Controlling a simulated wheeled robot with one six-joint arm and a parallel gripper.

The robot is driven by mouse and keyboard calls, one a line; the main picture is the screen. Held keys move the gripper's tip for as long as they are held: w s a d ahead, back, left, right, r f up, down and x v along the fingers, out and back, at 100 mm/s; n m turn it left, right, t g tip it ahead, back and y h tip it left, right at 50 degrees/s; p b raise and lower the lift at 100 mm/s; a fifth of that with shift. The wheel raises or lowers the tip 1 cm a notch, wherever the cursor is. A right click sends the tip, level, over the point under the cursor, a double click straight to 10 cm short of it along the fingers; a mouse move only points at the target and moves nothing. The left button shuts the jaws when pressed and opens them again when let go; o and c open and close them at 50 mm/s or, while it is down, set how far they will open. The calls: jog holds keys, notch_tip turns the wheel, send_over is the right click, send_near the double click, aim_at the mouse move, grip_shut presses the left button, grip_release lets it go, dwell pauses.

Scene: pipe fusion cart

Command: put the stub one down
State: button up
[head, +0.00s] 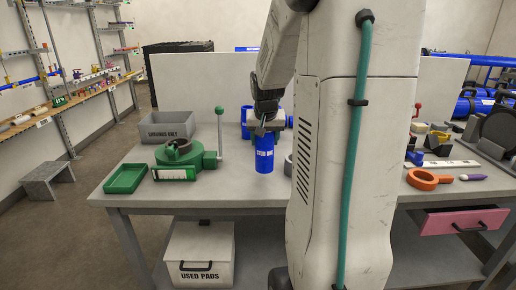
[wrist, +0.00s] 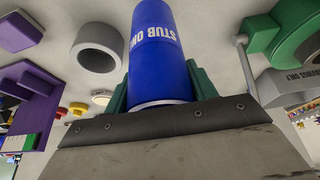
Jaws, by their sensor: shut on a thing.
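Stub one (head: 265,155) is a blue cylinder with white lettering. It stands upright under my gripper (head: 266,122), over the middle of the grey table (head: 245,190). In the wrist view the stub (wrist: 158,55) sits between the green fingers of my gripper (wrist: 160,92), which are shut on it near its pale-rimmed end. I cannot tell whether its lower end touches the table. My arm hides the table just right of the stub.
A grey ring (wrist: 98,47) lies near the stub. Left are a green clamp device (head: 180,155) with a tall lever (head: 220,130), a green tray (head: 127,178) and a grey shavings bin (head: 168,126). An orange ring (head: 422,179) lies right. The table front is clear.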

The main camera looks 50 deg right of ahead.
jog(key=shift+w+f, duration=0.35)
jog(key=shift+f, duration=0.55)
jog(key=shift+w+f, duration=0.35)
jog(key=shift+f, duration=0.55)
jog(key=shift+f, duration=0.15)
jog(key=o, duration=1.1)
